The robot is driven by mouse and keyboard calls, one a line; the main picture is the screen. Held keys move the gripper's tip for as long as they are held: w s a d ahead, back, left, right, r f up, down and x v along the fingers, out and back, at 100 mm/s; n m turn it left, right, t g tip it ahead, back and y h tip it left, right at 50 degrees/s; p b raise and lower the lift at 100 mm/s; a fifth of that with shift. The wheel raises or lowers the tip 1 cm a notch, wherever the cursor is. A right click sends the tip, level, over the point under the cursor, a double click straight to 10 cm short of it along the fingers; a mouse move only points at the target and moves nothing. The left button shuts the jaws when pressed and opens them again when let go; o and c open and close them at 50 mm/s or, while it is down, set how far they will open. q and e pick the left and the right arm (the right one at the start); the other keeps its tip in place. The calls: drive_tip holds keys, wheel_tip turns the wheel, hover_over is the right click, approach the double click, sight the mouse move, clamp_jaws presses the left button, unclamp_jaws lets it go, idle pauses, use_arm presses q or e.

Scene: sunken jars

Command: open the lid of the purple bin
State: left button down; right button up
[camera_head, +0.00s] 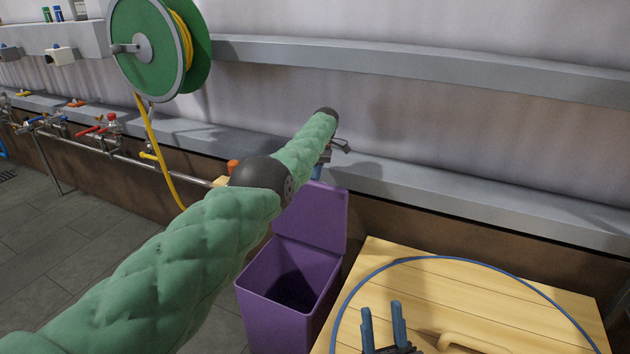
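The purple bin (272,322) stands on the floor left of a wooden top. Its purple lid (320,217) is raised upright at the back, and the dark inside of the bin shows. My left arm, in a green padded sleeve, reaches over the bin toward the wall. My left gripper (318,172) is mostly hidden behind the arm; a bit of blue finger shows just above the lid's top edge. I cannot tell whether it touches the lid. My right gripper (382,309) shows two blue fingers, apart and empty, over the wooden top.
The light wooden top (500,295) has a curved wooden handle (470,343) and a blue hoop-like line (440,257) around it. Grey ledges (450,190) run along the wall. A green hose reel (150,50) with yellow hose hangs at upper left. Pipes with valves (100,135) line the left wall.

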use_arm(q)
drive_tip(key=shift+a+f, duration=0.15)
drive_tip(key=shift+f, duration=0.05)
